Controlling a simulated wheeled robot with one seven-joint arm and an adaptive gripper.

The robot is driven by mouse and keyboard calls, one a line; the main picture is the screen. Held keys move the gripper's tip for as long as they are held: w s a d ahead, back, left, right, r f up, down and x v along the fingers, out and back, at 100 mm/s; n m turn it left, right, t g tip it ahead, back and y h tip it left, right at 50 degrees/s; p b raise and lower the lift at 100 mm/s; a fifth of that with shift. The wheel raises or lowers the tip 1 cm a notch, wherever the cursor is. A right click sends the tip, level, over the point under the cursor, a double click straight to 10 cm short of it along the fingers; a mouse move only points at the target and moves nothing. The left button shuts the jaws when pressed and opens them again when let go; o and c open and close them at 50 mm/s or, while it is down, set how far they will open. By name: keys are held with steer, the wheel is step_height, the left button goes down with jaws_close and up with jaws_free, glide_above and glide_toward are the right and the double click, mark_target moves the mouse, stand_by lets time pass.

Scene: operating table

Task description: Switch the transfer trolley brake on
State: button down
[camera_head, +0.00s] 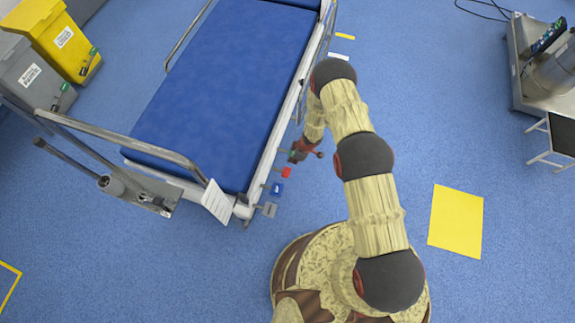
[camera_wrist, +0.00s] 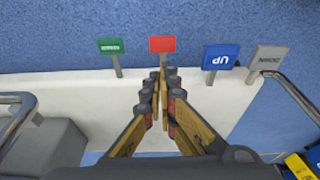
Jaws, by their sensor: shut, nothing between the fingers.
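The transfer trolley (camera_head: 225,75) has a blue mattress and a white side frame. Several pedals stick out along its near right side. The wrist view shows a green pedal (camera_wrist: 110,46), a red pedal (camera_wrist: 162,44), a blue pedal marked UP (camera_wrist: 221,57) and a grey pedal marked DOWN (camera_wrist: 266,58). The green pedal's lettering is too small to read. My gripper (camera_wrist: 163,76) is shut and empty, its fingertips just below the red pedal in the picture. I cannot tell if they touch it. In the head view the red pedal (camera_head: 286,172) lies just below my gripper (camera_head: 299,153).
A metal rail (camera_wrist: 292,98) is beside the grey pedal. Yellow (camera_head: 62,40) and grey bins stand at the upper left. A steel cart (camera_head: 525,65) and a small step (camera_head: 560,135) stand at the right. Blue floor with a yellow square (camera_head: 456,221) is clear between.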

mark_target(285, 170)
steer(key=shift+w+a+r, duration=0.1)
steer(key=shift+a, duration=0.1)
steer(key=b+x, duration=0.2)
steer(key=x, duration=0.2)
steer(key=b+x, duration=0.2)
steer(key=x, duration=0.3)
steer(key=d+b+x, duration=0.1)
steer(key=b+x, duration=0.1)
steer(key=x, duration=0.2)
steer(key=shift+a+f, duration=0.1)
steer(key=shift+f, duration=0.45)
